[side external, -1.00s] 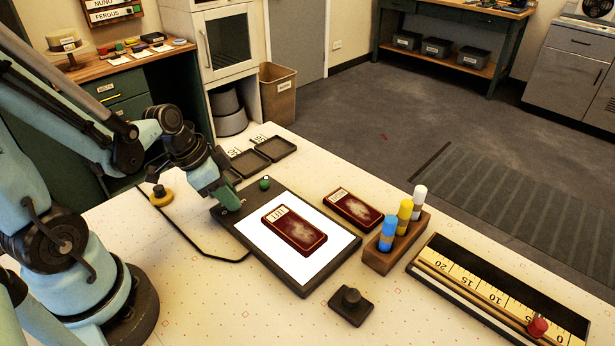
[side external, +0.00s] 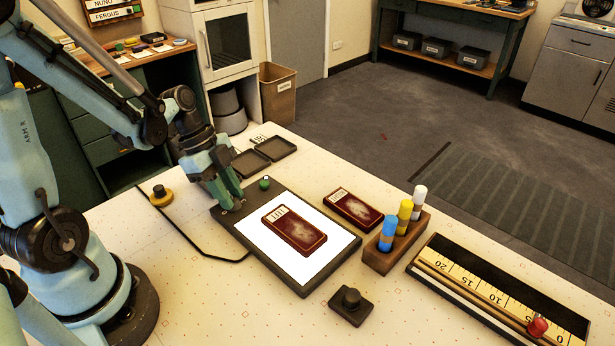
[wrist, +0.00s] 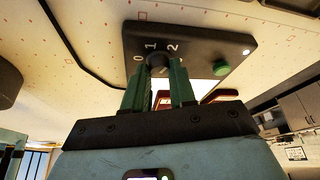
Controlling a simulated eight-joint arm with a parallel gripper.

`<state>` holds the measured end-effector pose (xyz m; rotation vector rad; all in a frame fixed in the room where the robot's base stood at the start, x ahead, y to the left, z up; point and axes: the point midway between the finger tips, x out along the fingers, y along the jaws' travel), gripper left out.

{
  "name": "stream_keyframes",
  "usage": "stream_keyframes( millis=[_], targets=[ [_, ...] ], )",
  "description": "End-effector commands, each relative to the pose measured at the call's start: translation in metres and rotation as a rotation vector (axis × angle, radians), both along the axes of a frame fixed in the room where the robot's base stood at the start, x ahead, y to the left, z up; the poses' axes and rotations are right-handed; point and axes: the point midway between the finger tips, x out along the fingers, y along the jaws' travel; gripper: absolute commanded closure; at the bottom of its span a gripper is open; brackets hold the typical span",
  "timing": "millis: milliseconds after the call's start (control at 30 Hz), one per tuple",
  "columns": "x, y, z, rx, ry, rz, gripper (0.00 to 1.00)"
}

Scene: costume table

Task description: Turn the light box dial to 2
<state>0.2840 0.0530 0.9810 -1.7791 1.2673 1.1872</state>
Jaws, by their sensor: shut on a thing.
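The light box (side external: 299,281) lies on the table with its white panel lit. Its dial (wrist: 157,60) shows in the wrist view, a dark knob with the marks 0, 1 and 2 around it. My gripper (wrist: 164,72) has its green fingers on either side of the dial, shut on it. In the side view my gripper (side external: 233,206) reaches down at the box's left corner and hides the dial there. I cannot tell which mark the dial points to. A green knob (side external: 264,184) sits on the box near its back corner.
A dark red plate (side external: 294,231) lies on the lit panel, and another (side external: 354,209) lies to its right. A wooden rack (side external: 396,244) holds blue, yellow and white cylinders. A black knobbed block (side external: 351,305) stands in front. A ruler tray (side external: 498,297) is at right.

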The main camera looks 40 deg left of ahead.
Motion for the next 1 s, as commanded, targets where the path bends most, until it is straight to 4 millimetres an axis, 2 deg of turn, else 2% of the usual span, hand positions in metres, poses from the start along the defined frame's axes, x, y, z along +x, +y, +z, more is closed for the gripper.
stream_keyframes(
  millis=[267, 700, 733, 867, 1000],
  targets=[
    [0.0003, 0.0007, -0.0003, 0.004, 0.001, -0.066, 1.0],
    [0.0003, 0.0006, -0.0004, 0.004, 0.002, -0.072, 1.0],
    [0.0003, 0.0006, -0.0004, 0.004, 0.002, -0.072, 0.7],
    [0.0004, 0.0005, -0.0002, 0.003, 0.001, -0.071, 0.5],
    [0.0005, 0.0004, -0.0002, 0.002, 0.0, -0.071, 0.5]
  ],
)
